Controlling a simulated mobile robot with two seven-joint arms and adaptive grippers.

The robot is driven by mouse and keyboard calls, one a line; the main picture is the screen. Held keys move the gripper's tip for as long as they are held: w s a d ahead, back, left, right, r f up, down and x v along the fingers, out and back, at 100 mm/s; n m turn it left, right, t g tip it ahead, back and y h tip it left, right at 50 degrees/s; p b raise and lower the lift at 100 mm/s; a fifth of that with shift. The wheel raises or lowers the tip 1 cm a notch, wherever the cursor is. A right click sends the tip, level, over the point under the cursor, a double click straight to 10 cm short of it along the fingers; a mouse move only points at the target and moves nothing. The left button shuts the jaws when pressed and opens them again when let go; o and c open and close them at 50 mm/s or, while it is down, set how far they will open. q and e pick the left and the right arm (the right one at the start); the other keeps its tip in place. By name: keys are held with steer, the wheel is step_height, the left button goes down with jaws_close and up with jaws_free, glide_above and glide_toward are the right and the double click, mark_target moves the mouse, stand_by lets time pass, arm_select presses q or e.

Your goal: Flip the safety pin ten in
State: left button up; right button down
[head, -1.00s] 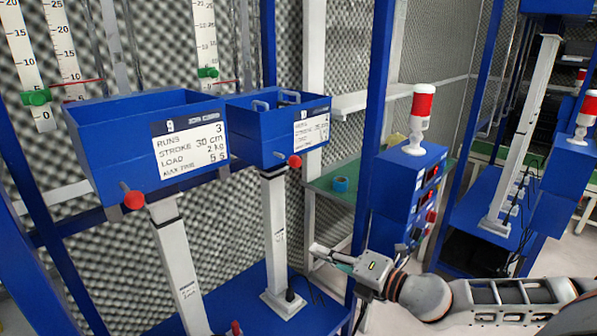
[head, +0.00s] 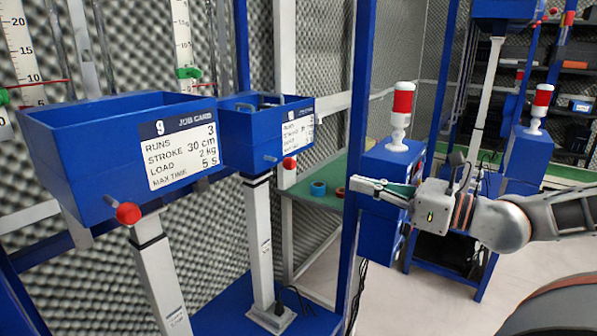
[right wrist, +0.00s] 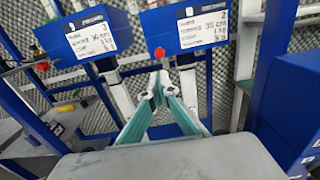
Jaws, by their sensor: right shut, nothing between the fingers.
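The far blue box (head: 238,135) has a job card whose number is too small to read; it stands beyond the box marked 9. A safety pin with a red knob (head: 289,164) sticks out at its lower front. My right gripper (head: 354,182) is shut and empty, to the right of that knob and apart from it in the picture, pointing left. In the right wrist view, the shut fingertips (right wrist: 155,88) show below a red knob (right wrist: 159,53) on a blue box; I cannot tell which box that is. My left gripper is not in view.
The box marked 9 (head: 85,165) has its own red knob (head: 127,213). A blue upright post (head: 358,130) stands by my right fingertips. A control cabinet (head: 380,215) with a red-and-white lamp (head: 402,105) stands behind the gripper. A green bench (head: 335,200) holds tape rolls.

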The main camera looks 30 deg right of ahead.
steer(key=shift+s+d+r, duration=0.1)
steer(key=shift+d, duration=0.05)
glide_toward(295, 165)
steer(key=x, duration=0.3)
steer(key=shift+x, duration=0.8)
steer(key=shift+w+f+b, duration=0.25)
steer(key=shift+w+b, duration=0.1)
steer(key=shift+b, duration=0.25)
steer(key=shift+w+a+b, duration=0.25)
steer(key=shift+w+b, duration=0.1)
steer(key=shift+b, duration=0.2)
steer(key=shift+w+a+r+b, duration=0.1)
steer(key=shift+w+a+b, duration=0.05)
steer(key=shift+w+b, duration=0.15)
steer(key=shift+a+r, duration=0.1)
steer(key=shift+r, duration=0.05)
